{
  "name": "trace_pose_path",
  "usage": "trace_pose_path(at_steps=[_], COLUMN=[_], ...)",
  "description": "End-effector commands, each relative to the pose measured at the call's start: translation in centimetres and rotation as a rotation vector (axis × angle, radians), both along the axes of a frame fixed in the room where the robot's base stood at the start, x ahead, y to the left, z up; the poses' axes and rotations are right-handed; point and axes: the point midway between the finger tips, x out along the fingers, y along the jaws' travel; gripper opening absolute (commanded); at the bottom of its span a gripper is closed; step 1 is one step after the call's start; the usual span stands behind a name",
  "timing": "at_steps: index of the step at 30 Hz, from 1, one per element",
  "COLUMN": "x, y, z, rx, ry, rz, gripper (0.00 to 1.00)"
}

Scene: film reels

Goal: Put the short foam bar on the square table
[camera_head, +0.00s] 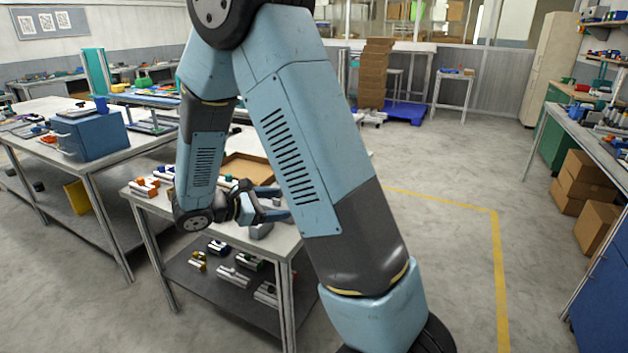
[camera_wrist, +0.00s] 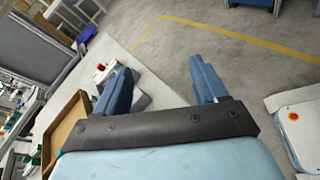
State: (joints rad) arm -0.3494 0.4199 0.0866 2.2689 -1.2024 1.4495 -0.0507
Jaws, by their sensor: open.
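My gripper (camera_head: 282,204) is open above the right part of a white-topped table (camera_head: 225,227). Its two blue fingers spread wide in the wrist view (camera_wrist: 160,72), with nothing held between them. A small grey block (camera_head: 262,231) lies on the table just below the gripper; I cannot tell whether it is the short foam bar. A grey piece (camera_wrist: 140,101) also shows beside the left finger in the wrist view, partly hidden by it. I cannot tell which table is the square one; a small white table (camera_head: 455,76) stands at the back.
An open cardboard tray (camera_head: 250,167) lies on the near table, beside several metal and coloured parts. A blue box (camera_head: 90,137) stands on the left table. Stacked brown boxes (camera_head: 375,75) stand at the back.

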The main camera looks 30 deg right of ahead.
Motion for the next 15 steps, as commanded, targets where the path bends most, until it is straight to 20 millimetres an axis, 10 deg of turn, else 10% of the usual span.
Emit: trace_pose_path(at_steps=[15], x=[-10.1], y=[-4.0], z=[7.6], rx=[0.477], ry=[-0.304], rz=[-0.412], gripper=[0.71])
